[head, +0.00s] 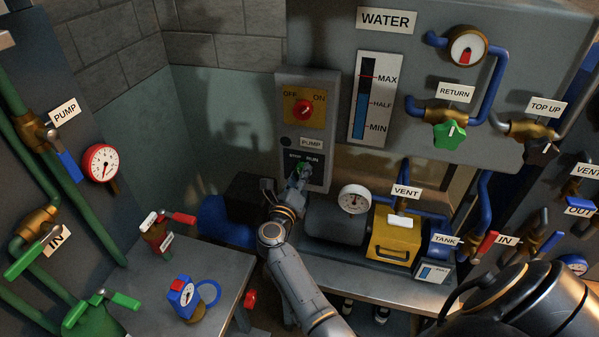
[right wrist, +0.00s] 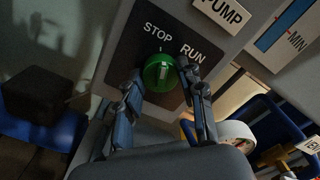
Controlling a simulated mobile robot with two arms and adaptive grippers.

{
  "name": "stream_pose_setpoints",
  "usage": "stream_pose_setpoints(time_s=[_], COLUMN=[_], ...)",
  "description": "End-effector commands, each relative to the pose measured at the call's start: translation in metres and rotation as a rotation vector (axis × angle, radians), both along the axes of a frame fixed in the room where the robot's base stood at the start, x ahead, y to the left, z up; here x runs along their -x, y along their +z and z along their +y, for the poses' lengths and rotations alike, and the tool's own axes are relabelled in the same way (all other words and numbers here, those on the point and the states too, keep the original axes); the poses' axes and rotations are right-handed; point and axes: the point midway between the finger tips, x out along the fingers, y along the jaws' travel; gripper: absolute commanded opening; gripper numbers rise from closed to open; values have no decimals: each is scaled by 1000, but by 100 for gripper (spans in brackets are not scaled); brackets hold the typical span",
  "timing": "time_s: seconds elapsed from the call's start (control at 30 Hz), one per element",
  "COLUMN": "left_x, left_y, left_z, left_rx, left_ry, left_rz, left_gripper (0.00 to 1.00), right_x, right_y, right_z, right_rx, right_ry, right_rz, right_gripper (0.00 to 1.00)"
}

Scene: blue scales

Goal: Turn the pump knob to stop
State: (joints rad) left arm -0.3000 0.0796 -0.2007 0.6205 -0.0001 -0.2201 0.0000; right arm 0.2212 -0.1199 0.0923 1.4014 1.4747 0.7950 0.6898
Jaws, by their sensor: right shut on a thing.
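The pump knob (right wrist: 159,73) is green with a pale pointer mark. It sits on a dark plate (right wrist: 134,50) with STOP at its upper left and RUN at its upper right. In the right wrist view the mark stands nearly upright, closer to STOP than to RUN. My right gripper (right wrist: 162,86) is shut on the knob, one finger on each side. In the head view the right gripper (head: 302,174) covers much of the knob (head: 301,165). My left gripper is not in view.
Above the knob are a PUMP label (head: 311,143) and a red OFF/ON switch (head: 303,110). To the right are a white gauge (head: 354,198), a yellow box (head: 393,240) and blue pipes. A grey table (head: 214,258) with a red valve and blue gauge stands left.

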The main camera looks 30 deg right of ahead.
Motion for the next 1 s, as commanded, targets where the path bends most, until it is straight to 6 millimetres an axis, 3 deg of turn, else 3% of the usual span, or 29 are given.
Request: stream_pose_setpoints(time_s=[0.33,0.9,0.93,1.0], left_x=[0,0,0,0], left_y=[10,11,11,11], left_z=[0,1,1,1], left_rx=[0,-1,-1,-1], left_ry=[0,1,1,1], left_rz=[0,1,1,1], left_gripper=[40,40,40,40], right_x=[0,0,0,0], right_y=[0,-1,-1,-1], right_z=[1,1,1,1], right_rx=[94,114,114,114], right_ry=[0,1,1,1], right_rz=[113,135,135,134], right_gripper=[7,7,45,59])
